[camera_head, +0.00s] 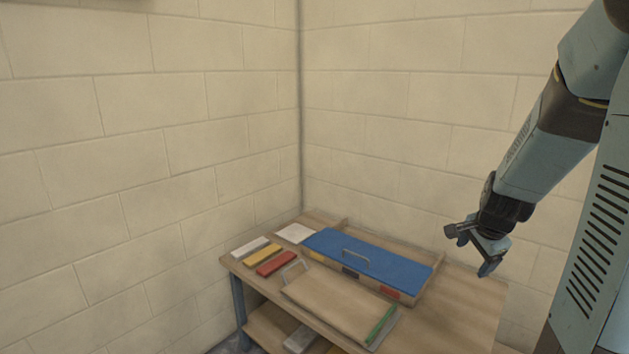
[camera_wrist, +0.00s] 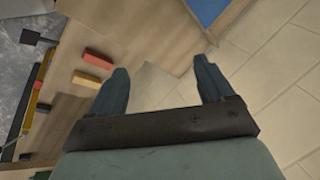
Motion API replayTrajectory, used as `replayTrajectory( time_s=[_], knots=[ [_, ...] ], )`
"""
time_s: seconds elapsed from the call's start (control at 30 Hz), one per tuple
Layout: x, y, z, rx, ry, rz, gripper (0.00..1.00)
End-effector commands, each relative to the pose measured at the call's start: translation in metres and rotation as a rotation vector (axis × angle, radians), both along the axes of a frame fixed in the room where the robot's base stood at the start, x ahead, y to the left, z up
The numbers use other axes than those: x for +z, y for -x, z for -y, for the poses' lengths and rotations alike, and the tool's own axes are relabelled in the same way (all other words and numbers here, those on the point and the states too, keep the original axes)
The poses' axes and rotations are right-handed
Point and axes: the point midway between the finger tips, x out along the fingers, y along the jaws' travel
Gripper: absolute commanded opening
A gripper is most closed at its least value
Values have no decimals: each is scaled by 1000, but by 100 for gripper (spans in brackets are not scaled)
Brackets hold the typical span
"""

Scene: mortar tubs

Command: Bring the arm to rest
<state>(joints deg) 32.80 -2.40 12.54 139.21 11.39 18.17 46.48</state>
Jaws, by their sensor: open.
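My gripper (camera_head: 474,247) hangs at the end of my blue-grey arm on the right of the head view, over the right part of the workbench. Its jaws are open and I see nothing between them. In the wrist view the two fingers of my gripper (camera_wrist: 163,82) stand well apart, with bare bench edge and pale wall blocks behind them. The arm is bent and reaches down from the upper right.
The wooden workbench (camera_head: 465,310) stands in a block-walled corner. It holds a box with a blue lid (camera_head: 375,258), a tray (camera_head: 330,305) with a green object (camera_head: 380,324), and red (camera_head: 276,263), yellow (camera_head: 262,254) and white (camera_head: 250,246) blocks. The bench's right part is clear.

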Motion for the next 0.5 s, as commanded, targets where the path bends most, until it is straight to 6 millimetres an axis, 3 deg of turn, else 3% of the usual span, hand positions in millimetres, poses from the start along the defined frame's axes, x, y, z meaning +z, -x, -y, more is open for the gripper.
replayTrajectory(
  time_s=[0.1,0.5],
  knots=[
    [28,13,-27,154,66,-4,81],
    [102,78,-97,642,272,-24,81]
  ],
)
